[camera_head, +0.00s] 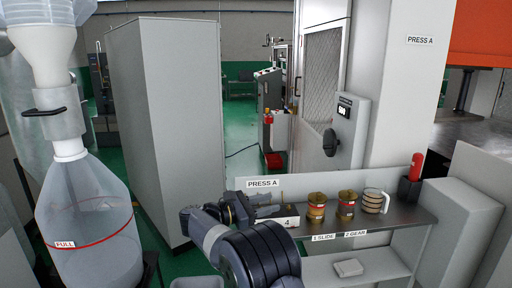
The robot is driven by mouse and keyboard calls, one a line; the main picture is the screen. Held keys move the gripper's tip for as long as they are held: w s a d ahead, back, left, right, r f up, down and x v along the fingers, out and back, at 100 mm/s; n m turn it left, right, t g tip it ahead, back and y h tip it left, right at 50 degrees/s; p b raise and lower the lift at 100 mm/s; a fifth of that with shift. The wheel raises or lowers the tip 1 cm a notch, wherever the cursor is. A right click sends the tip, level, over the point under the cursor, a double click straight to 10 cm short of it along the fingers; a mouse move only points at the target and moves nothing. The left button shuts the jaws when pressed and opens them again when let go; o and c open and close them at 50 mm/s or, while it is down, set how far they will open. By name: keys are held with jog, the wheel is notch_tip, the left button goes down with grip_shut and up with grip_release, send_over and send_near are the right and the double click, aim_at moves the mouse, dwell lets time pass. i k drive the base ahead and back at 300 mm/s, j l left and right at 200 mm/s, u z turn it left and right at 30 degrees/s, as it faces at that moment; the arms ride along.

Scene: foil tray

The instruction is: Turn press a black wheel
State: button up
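The black wheel (330,142) is mounted on the side of a grey control box (350,130) with a small dark display, on the front of the white press column. The wheel is seen at an angle, and nothing touches it. My gripper (262,207) is low in the middle, beyond my dark arm links, beside the left end of a metal shelf and well below and left of the wheel. Its fingers are small and partly hidden, so I cannot tell if they are open or shut.
A grey rag (348,267) lies below. A clear hopper (85,215) and tall grey cabinet (160,120) stand left. Green floor shows between.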

aim_at(331, 142)
jog(key=u, duration=0.45)
jog(key=i+u, duration=0.1)
jog(key=u, duration=0.4)
jog(key=l+u, duration=0.1)
jog(key=u, duration=0.8)
jog(key=i+l+u, duration=0.1)
jog(key=u, duration=0.4)
jog(key=l+u, duration=0.1)
jog(key=u, duration=0.35)
jog(key=l+u, duration=0.2)
jog(key=l, duration=0.85)
jog(key=l+z, duration=0.1)
jog(key=z, duration=0.8)
jog(key=l+z, duration=0.1)
jog(key=z, duration=0.35)
jog(key=i+z, duration=0.1)
jog(key=z, duration=0.8)
jog(key=i+z, duration=0.1)
jog(key=z, duration=0.8)
jog(key=i+z, duration=0.1)
jog(key=z, duration=0.35)
